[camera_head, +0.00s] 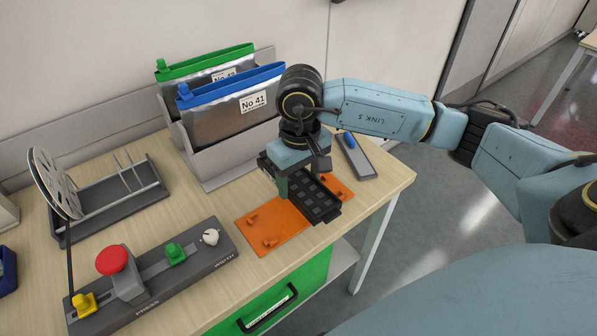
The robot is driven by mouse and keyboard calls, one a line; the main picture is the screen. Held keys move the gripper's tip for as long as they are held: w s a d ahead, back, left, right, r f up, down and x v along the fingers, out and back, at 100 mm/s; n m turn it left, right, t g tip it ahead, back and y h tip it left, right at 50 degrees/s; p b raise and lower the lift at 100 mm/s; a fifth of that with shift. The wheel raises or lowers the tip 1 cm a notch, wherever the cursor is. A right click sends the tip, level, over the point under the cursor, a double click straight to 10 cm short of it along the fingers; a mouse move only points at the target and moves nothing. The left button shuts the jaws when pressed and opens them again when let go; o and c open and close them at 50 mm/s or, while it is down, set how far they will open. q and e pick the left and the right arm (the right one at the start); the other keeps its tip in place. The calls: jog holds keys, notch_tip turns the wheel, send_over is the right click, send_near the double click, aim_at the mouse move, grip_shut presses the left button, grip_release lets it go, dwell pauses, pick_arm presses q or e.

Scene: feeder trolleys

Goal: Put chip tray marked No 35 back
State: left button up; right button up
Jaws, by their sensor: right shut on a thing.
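A black chip tray (322,207) with rows of square pockets is at the right of the table, over an orange plate (255,232) with small raised blocks. My right gripper (297,181) points down and is shut on the tray, hiding part of it. I cannot tell whether the tray rests on the plate or is held just above it. No number is readable on the tray. My left gripper is not in view.
A grey rack (222,170) holds a blue-topped pouch marked No 41 (235,112) and a green-topped pouch (205,67) behind. A reel stand (115,203), a control bar with a red button (112,260) and a grey blue-buttoned device (355,157) stand around. A green drawer (285,285) is below.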

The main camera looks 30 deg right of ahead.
jog(key=shift+s+d+f, duration=0.1)
jog(key=shift+f, duration=0.25)
jog(key=shift+f+b, duration=0.45)
jog(key=shift+f, duration=0.2)
notch_tip(320, 180, down, 4)
jog(key=shift+r+b, duration=0.15)
jog(key=shift+b, duration=0.7)
jog(key=shift+f, duration=0.6)
pick_arm(q)
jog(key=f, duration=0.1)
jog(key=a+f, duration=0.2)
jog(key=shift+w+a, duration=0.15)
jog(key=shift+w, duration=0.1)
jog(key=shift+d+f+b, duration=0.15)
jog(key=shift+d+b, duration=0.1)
jog(key=shift+b, duration=0.1)
pick_arm(e)
jog(key=shift+f, duration=0.15)
pick_arm(q)
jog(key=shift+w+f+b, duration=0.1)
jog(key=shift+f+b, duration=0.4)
jog(key=shift+b, duration=0.05)
pick_arm(e)
jog(key=shift+f, duration=0.5)
